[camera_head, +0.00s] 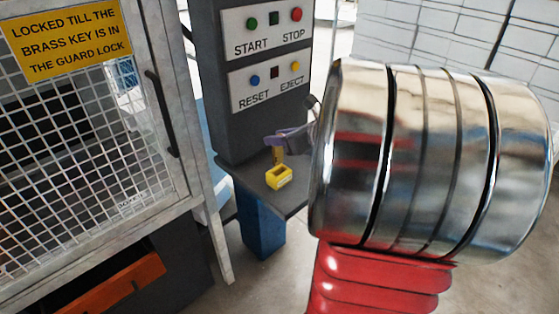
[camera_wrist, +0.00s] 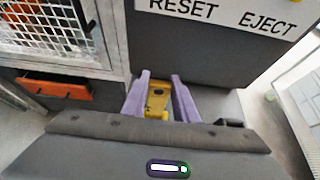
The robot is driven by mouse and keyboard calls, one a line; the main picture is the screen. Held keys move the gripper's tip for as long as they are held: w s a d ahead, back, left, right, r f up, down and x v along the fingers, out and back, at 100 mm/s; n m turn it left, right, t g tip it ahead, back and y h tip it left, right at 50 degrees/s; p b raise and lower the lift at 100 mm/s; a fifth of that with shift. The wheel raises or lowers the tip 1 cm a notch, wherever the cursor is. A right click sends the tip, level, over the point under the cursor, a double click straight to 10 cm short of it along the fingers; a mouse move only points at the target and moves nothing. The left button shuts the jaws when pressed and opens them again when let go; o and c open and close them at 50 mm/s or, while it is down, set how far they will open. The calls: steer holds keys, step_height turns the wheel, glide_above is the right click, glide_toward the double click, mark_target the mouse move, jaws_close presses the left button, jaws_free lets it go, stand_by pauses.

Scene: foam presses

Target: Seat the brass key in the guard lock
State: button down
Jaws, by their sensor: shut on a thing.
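My gripper (camera_head: 282,139) has purple fingers and is shut on the brass key (camera_head: 278,156), which points down and looks upright. A small yellow block with a dark opening, apparently the guard lock (camera_head: 280,180), sits on the grey shelf. The key's lower end is at the block's far upper edge in the head view; I cannot tell whether it touches or is above it. In the wrist view the brass key (camera_wrist: 157,97) shows between the fingers of my gripper (camera_wrist: 160,80). The key's tip is hard to see there.
A mesh guard door (camera_head: 100,130) with a dark handle and a yellow sign stands at left. Behind the shelf (camera_head: 240,180) rises a dark column with START, STOP, RESET and EJECT controls (camera_head: 267,83). An orange bar (camera_head: 110,283) is low at left.

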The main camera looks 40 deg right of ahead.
mark_target(280, 156)
steer(key=shift+f, duration=1.35)
steer(key=shift+s+a+f, duration=0.1)
steer(key=shift+f, duration=1)
steer(key=shift+s+f, duration=0.1)
steer(key=shift+f, duration=0.95)
steer(key=c, duration=1.7)
jaws_free()
steer(key=shift+w, duration=0.1)
steer(key=o, duration=0.3)
steer(key=shift+r, duration=0.2)
steer(key=shift+s+r, duration=0.25)
steer(key=shift+s, duration=0.05)
steer(key=v, duration=1.1)
steer(key=shift+s, duration=0.1)
